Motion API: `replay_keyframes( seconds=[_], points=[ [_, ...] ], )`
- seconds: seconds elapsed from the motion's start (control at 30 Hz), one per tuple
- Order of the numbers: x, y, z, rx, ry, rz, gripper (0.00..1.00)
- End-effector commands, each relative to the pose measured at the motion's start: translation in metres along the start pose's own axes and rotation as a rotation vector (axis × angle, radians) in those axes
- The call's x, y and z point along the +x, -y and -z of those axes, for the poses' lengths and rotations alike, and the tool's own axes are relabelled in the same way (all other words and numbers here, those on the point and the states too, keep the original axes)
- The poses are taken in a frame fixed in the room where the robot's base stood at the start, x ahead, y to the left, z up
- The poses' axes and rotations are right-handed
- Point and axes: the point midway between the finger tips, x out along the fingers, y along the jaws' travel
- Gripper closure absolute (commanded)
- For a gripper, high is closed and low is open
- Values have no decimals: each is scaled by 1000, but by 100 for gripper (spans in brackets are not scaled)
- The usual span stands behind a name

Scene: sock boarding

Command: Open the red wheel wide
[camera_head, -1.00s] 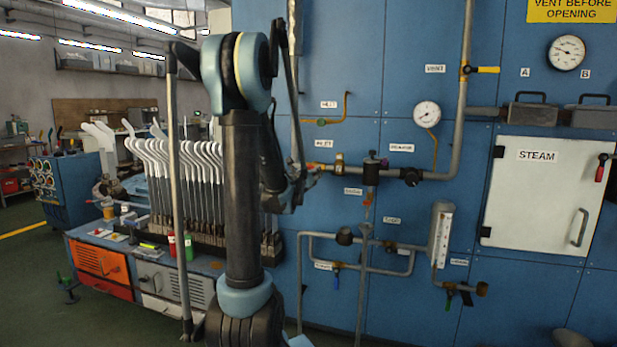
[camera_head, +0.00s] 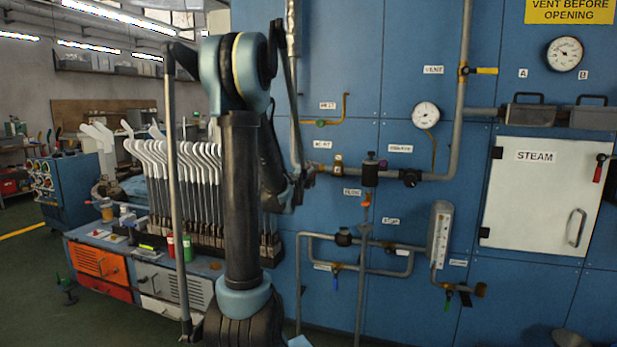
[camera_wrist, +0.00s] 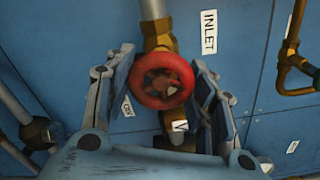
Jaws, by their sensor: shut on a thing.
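The red wheel (camera_wrist: 163,80) is a round handwheel with a spoked centre, on a brass valve fitting (camera_wrist: 158,30) under the INLET label (camera_wrist: 209,32). It sits between the two fingers of my gripper (camera_wrist: 161,88), which is shut on its rim, one finger at the left and one at the right. In the head view, my gripper (camera_head: 305,179) is at the left end of the horizontal pipe (camera_head: 327,171), largely hidden by my own arm. The wheel cannot be made out clearly there.
A blue panel carries pipes, a pressure gauge (camera_head: 425,115) and a white STEAM door (camera_head: 540,195) at the right. White sock forms (camera_head: 170,185) stand at left.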

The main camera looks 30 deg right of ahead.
Motion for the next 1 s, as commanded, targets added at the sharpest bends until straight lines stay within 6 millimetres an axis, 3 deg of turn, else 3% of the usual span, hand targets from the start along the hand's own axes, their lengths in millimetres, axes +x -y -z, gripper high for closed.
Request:
replay_keyframes(
  seconds=[0.4, 0.93, 0.97, 1.0],
  points=[
    [-2, -2, -3, -180, 8, -3, 74],
    [-2, -2, -4, -203, 10, -4, 74],
    [-2, -2, -4, -203, 10, -4, 46],
    [-2, -2, -4, -203, 9, -3, 37]
  ],
)
